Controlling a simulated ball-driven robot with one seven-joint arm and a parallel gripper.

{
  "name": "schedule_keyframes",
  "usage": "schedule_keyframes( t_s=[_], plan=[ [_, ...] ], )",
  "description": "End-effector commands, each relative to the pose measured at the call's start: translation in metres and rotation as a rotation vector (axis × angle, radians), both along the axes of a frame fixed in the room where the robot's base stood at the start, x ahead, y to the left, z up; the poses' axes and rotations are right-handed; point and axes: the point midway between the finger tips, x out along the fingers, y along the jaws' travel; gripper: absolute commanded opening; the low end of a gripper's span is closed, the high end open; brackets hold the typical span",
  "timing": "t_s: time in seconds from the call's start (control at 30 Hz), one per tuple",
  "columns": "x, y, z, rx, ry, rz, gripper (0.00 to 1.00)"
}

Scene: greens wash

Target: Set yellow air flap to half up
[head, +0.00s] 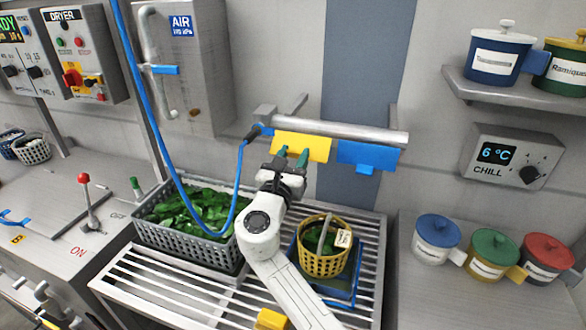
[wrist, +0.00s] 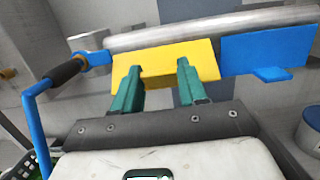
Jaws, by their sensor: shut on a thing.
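The yellow air flap (head: 314,146) hangs under a grey horizontal bar (head: 340,129) on the back wall. It also shows in the wrist view (wrist: 206,60). My gripper (head: 292,156) is at the lower edge of the yellow flap, and its two green fingers (wrist: 158,75) stand a little apart there. The flap's exact tilt is hard to tell. A blue flap (head: 362,153) hangs right of it, with a small tab at its lower edge.
A blue hose (head: 150,120) loops down left of my gripper to a black-handled nozzle (wrist: 65,72). Below are a grey basket of greens (head: 150,228) and a yellow basket (head: 310,262) on a slatted rack (head: 150,292). A chill box (head: 515,155) is at right.

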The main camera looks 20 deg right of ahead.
Motion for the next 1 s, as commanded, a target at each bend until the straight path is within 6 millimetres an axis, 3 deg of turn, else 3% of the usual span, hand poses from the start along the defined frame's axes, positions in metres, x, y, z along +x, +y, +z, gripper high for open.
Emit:
schedule_keyframes(
  t_s=[0.03,0.33,1.0],
  plan=[
    [0.001,-0.001,-0.012,-0.015,-0.021,-0.001,0.00],
    [0.004,-0.003,-0.023,-0.101,-0.139,-0.001,0.00],
    [0.009,-0.006,-0.028,-0.206,-0.283,0.001,0.00]
  ],
)
